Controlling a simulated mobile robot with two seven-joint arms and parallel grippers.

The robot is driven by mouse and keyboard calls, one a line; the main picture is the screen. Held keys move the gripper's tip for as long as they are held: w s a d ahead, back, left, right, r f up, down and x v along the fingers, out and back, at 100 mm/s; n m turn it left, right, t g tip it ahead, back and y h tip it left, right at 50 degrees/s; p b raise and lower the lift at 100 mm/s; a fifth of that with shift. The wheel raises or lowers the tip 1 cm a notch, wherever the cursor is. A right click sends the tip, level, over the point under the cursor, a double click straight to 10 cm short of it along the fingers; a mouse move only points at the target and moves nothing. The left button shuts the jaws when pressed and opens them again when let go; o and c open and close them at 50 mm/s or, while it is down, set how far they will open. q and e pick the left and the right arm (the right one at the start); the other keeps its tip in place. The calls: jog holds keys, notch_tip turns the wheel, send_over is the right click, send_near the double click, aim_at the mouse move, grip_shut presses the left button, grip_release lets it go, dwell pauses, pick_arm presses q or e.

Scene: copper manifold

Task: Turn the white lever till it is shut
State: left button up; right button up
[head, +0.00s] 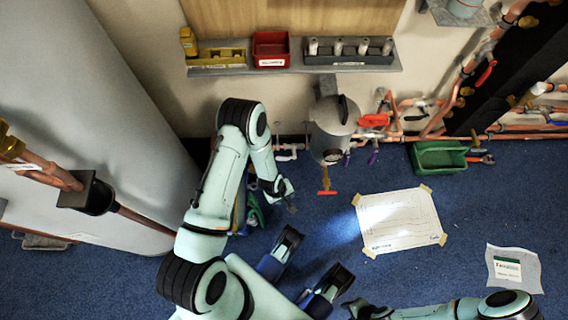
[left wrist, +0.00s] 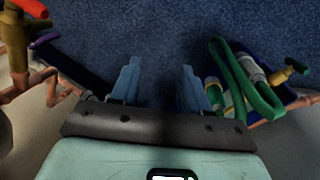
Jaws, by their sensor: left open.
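I cannot make out the white lever for certain in either view. In the head view a small white pipe piece (head: 288,149) runs along the wall just left of the grey tank; whether a lever is part of it I cannot tell. My left gripper (head: 288,202) hangs below that piece, near the wall, apart from it. In the left wrist view my left gripper (left wrist: 158,78) is open, with only blue floor between its two fingers. My right gripper (head: 358,309) is at the bottom edge of the head view, small and partly cut off.
The grey tank (head: 333,125) has an orange handle (head: 327,192) under it. The left wrist view shows a brass valve with an orange handle (left wrist: 30,8), a purple lever (left wrist: 46,38), and a green hose (left wrist: 232,78) at the right. A taped paper sheet (head: 398,220) lies on the carpet.

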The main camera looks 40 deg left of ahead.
aim_at(282, 158)
pick_arm(q)
jog(key=s+d+r+m, duration=0.4)
jog(key=s+m, duration=0.1)
jog(key=shift+s+d+h+p, duration=0.3)
jog(key=shift+s, duration=0.05)
pick_arm(e)
jog(key=shift+w+r, duration=0.1)
jog(key=shift+r, duration=0.3)
pick_arm(q)
jog(key=shift+r, duration=0.1)
